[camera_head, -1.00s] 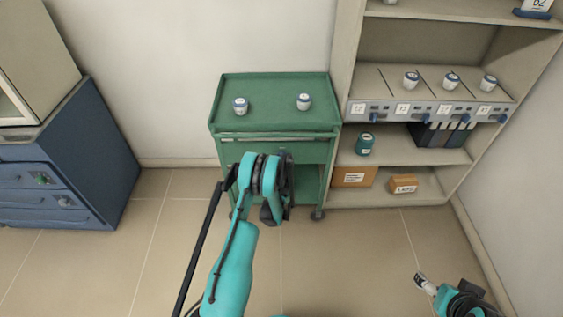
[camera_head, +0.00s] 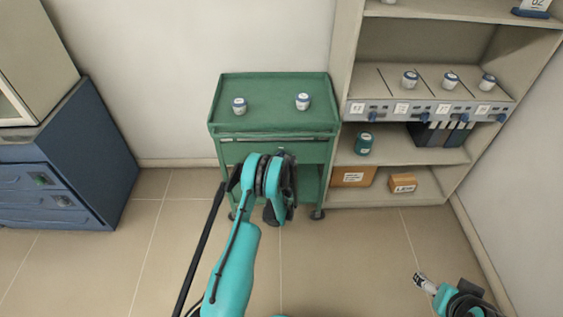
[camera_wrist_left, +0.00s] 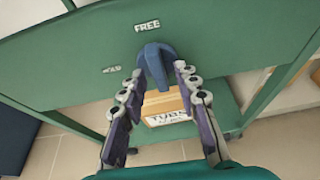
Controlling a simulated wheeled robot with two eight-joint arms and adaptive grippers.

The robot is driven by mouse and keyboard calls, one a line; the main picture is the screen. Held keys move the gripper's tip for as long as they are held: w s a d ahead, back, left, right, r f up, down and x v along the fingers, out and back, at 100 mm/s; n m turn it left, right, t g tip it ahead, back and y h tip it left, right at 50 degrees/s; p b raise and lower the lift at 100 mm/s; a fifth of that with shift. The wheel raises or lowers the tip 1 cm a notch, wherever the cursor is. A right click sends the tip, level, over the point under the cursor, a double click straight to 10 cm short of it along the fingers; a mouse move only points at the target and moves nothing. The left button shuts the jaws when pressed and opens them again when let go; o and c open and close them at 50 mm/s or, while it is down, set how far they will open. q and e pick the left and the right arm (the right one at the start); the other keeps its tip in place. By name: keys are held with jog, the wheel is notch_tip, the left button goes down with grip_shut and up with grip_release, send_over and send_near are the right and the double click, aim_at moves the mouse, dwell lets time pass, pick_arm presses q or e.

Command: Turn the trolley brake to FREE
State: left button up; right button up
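The green trolley (camera_head: 275,119) stands against the back wall. In the left wrist view, its green panel (camera_wrist_left: 80,55) carries a blue brake lever (camera_wrist_left: 154,60), with a FREE label (camera_wrist_left: 147,26) above and a second label (camera_wrist_left: 112,69), seemingly HOLD, to the left. The lever hangs downward in the picture. My left gripper (camera_wrist_left: 160,71) is open, its fingertips on either side of the lever; I cannot tell whether they touch it. In the head view my left wrist hides the lever. My right gripper (camera_head: 424,284) is at lower right, away from the trolley; its finger opening is unclear.
Two white jars (camera_head: 239,105) (camera_head: 303,101) stand on the trolley top. A cardboard box (camera_wrist_left: 165,106) sits beyond the lever. A shelf unit (camera_head: 437,165) with jars and boxes stands right of the trolley. A blue cabinet (camera_head: 100,170) is at left. The floor between is clear.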

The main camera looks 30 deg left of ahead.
aim_at(281, 145)
pick_arm(q)
jog(key=shift+r, duration=0.15)
notch_tip(281, 145, up, 10)
jog(key=shift+f, duration=0.1)
dwell(0.5)
dwell(0.6)
